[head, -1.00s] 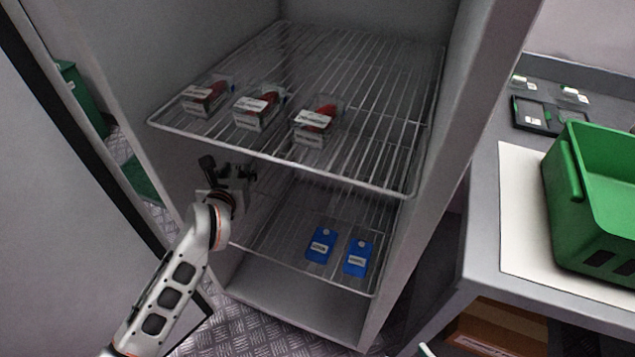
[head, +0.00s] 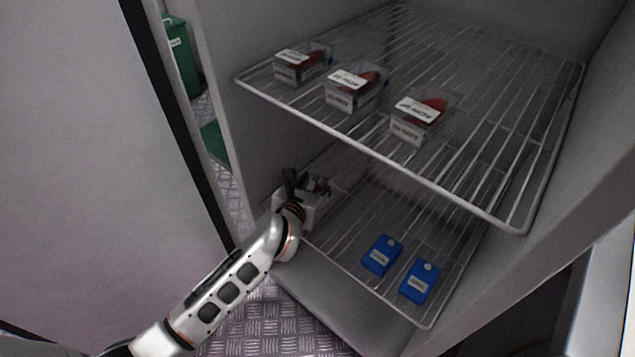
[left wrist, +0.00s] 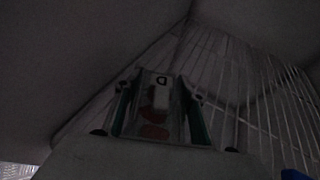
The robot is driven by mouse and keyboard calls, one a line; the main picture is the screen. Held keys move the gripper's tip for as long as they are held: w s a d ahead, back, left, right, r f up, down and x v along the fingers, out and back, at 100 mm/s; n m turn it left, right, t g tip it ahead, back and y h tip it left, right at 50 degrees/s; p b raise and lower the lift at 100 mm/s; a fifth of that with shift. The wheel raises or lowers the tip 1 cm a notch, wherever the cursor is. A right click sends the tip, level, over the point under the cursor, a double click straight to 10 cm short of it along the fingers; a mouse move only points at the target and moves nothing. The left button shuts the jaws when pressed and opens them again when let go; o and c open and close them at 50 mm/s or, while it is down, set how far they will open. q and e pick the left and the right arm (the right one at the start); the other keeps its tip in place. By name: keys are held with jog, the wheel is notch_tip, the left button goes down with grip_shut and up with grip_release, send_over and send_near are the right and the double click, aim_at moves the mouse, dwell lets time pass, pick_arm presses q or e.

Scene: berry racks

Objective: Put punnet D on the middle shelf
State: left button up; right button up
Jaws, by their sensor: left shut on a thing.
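Punnet D (left wrist: 160,122), a clear box with red fruit and a label marked D, sits between the fingers of my left gripper in the left wrist view (left wrist: 160,92). My left gripper is shut on it. In the head view my left gripper (head: 310,188) is at the left side of the open cabinet, below the front edge of the upper wire shelf (head: 480,208) and above the left part of the lower wire shelf (head: 345,262). The punnet cannot be made out clearly there. My right gripper is not in view.
Three labelled punnets stand on the upper shelf: left (head: 302,66), middle (head: 354,88) and right (head: 420,118). Two blue boxes, one left (head: 382,256) and one right (head: 419,283), lie on the lower shelf's front right. Its left part looks clear. The cabinet door (head: 80,150) stands at left.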

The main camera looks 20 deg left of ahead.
pick_arm(q)
jog(key=shift+r, duration=0.15)
jog(key=shift+f, duration=0.2)
jog(key=o, duration=1.3)
